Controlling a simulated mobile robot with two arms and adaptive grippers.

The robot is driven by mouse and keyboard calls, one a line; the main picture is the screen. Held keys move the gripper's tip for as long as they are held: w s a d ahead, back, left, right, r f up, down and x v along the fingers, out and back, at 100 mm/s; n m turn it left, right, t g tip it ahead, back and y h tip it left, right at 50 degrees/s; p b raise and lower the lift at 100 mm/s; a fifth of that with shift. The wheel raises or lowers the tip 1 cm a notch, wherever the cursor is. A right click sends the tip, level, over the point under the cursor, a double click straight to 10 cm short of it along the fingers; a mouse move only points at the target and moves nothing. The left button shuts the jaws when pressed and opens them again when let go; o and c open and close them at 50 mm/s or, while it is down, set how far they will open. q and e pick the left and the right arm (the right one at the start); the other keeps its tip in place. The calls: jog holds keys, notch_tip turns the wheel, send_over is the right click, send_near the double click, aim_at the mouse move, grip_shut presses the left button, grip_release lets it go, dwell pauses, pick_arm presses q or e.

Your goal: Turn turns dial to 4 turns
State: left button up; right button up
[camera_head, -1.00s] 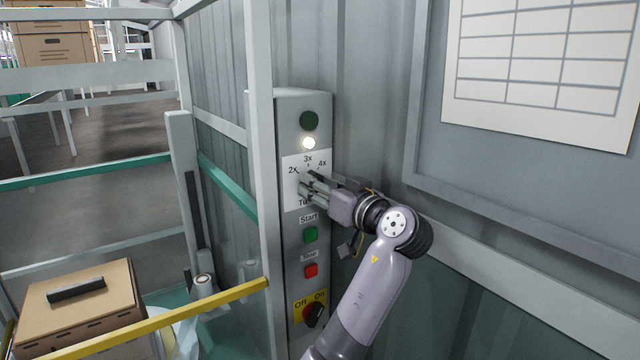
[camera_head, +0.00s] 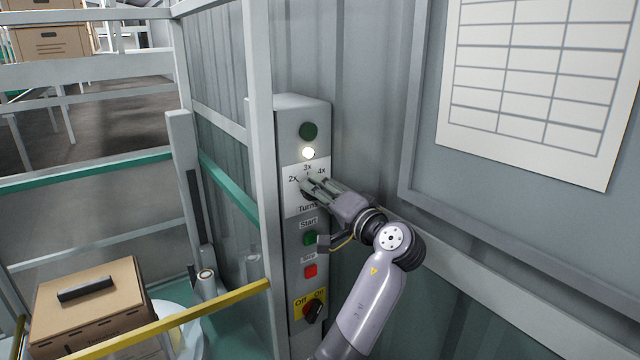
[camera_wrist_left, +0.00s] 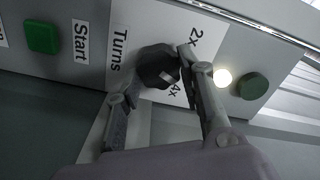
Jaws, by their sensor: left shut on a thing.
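The turns dial (camera_wrist_left: 157,65) is a black knob on a white label plate marked 2x, 3x and 4x, with "Turns" below it. In the left wrist view, its pale mark lies on the side toward the 4x print, and 3x is hidden behind a finger. My left gripper (camera_head: 306,186) is shut on the dial, one finger on each side of it; in the left wrist view the fingers (camera_wrist_left: 158,88) straddle the knob. In the head view the fingers mostly hide the dial. My right gripper is not in view.
The grey control box (camera_head: 290,240) also carries a lit white lamp (camera_head: 308,153), a green lamp (camera_head: 308,131), a green Start button (camera_head: 309,238), a red button (camera_head: 310,271) and an Off/On switch (camera_head: 312,309). A frame post and yellow rail (camera_head: 190,315) stand left; wall is right.

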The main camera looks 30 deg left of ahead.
pick_arm(q)
jog(key=shift+m+p, duration=2.2)
jog(key=shift+m, duration=0.5)
jog(key=o, duration=1.1)
jog(key=shift+o, duration=0.2)
jog(key=v, duration=0.7)
jog(key=shift+d, duration=0.25)
